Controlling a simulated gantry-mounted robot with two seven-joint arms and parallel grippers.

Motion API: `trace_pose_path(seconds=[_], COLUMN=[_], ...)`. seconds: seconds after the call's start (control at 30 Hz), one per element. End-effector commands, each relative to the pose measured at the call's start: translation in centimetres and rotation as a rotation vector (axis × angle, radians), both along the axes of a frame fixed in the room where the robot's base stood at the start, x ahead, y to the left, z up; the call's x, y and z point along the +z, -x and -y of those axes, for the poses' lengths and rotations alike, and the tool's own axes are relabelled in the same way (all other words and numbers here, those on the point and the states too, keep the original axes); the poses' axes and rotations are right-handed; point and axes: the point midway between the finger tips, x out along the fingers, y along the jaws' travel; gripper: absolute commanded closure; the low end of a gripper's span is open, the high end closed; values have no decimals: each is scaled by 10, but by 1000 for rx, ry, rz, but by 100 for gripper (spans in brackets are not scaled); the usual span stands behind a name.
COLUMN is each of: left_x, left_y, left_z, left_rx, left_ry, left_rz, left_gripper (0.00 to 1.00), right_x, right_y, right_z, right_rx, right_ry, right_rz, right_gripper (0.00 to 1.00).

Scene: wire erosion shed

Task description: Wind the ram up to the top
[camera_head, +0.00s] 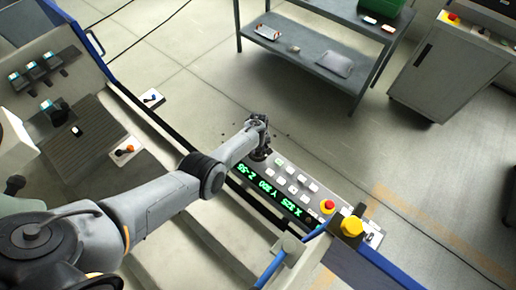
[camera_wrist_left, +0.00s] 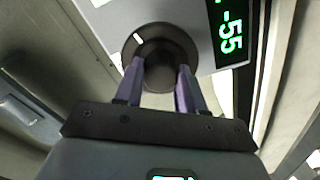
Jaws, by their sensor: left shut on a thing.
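My left gripper (camera_head: 259,151) is at the far end of the control panel (camera_head: 288,184). In the left wrist view its two purple fingers (camera_wrist_left: 160,88) are shut on a dark round knob (camera_wrist_left: 158,48) with a short white mark near its rim. In the head view the gripper mostly hides this knob. Beside it, a green readout (camera_head: 268,190) shows X, Y and Z lines, and the Z figure reads -55; the -55 also shows in the left wrist view (camera_wrist_left: 231,33). I cannot pick out the ram. My right gripper is not in view.

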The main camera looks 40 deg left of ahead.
Motion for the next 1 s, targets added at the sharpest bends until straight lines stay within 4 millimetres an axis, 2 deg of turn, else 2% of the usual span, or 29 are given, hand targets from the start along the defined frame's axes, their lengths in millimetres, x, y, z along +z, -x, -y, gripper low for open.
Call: trace_pose_path(seconds=[1.0], left_x=[-3], left_y=[0], left_z=[0], left_rx=[965], left_ry=[-1], left_rz=[1], left_gripper=[91], right_x=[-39], right_y=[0], right_z=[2], right_rx=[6], right_ry=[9], right_rz=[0], right_gripper=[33])
